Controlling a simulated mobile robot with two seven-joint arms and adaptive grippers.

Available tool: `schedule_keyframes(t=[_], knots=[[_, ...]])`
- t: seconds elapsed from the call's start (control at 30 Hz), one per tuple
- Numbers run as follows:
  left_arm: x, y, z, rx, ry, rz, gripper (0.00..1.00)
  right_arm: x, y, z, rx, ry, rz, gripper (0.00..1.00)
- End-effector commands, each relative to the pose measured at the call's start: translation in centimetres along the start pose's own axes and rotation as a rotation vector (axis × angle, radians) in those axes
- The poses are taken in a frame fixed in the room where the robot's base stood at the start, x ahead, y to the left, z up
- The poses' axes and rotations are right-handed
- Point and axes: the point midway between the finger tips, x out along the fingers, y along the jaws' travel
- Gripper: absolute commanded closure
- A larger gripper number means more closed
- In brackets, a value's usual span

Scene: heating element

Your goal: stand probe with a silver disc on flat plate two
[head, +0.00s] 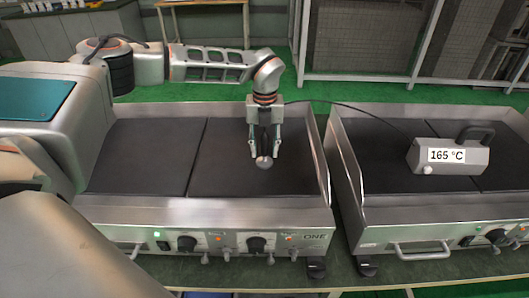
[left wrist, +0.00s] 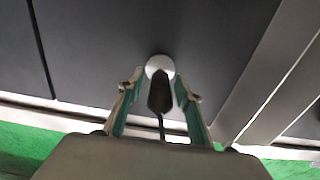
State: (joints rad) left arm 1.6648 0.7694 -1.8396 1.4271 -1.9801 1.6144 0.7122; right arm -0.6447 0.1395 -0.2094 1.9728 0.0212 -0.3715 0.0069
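The probe (head: 264,138) stands upright on the right dark plate of the griddle marked ONE (head: 220,175), with its silver disc (head: 264,162) at the bottom. My left gripper (head: 264,150) points straight down around the probe, a finger on each side. In the left wrist view the dark probe handle (left wrist: 160,95) and pale disc (left wrist: 159,66) show between the green-padded fingers (left wrist: 158,88), with a narrow gap beside the handle. The fingers look open. The second griddle (head: 380,180) stands to the right; its number is not visible. My right gripper is out of view.
A metal meter reading 165 °C (head: 450,157) rests on the right griddle. A thin cable (head: 345,106) runs from the probe to it. Raised metal side walls and a gap separate the griddles. The left part of the right griddle is clear.

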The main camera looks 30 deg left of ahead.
Motion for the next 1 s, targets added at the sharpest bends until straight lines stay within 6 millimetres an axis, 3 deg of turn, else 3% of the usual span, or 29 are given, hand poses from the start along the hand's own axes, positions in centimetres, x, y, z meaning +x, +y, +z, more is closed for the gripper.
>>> schedule_keyframes(t=[0.03,0.3,0.5,1.0], knots=[[-1.4,-0.1,0.1,0.000,-0.005,-0.004,0.65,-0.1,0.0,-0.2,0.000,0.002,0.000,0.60],[-6.9,-0.1,0.1,0.000,-0.005,-0.004,0.65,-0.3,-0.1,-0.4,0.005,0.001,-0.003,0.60],[-9.5,0.0,0.1,-0.001,-0.003,-0.002,0.65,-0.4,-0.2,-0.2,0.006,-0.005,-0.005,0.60],[-10.3,0.0,0.0,-0.001,-0.001,-0.001,0.65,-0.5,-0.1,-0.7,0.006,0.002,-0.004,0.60]])
